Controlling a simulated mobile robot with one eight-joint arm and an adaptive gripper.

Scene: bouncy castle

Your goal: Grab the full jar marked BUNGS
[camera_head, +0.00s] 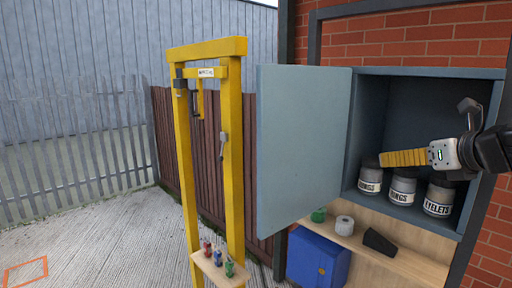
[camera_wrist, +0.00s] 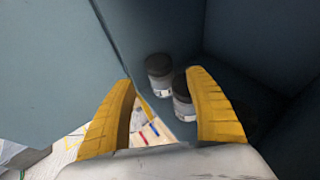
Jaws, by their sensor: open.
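Three grey jars with dark lids and white labels stand in a row on the floor of the blue-grey cabinet. The left jar (camera_head: 370,182) and the middle jar (camera_head: 403,189) have labels that seem to end in "NGS"; their first letters are hard to read. The right jar (camera_head: 438,200) reads EYELETS. How full each is cannot be told. My gripper (camera_head: 384,159) is open and empty, pointing left just above the jars. In the wrist view, one jar (camera_wrist: 159,75) shows between the yellow fingers (camera_wrist: 160,79); a second jar (camera_wrist: 181,103) is partly behind the right finger.
The cabinet door (camera_head: 303,150) stands open on the left. The cabinet side walls are close around my gripper. A yellow frame (camera_head: 233,150) stands left.

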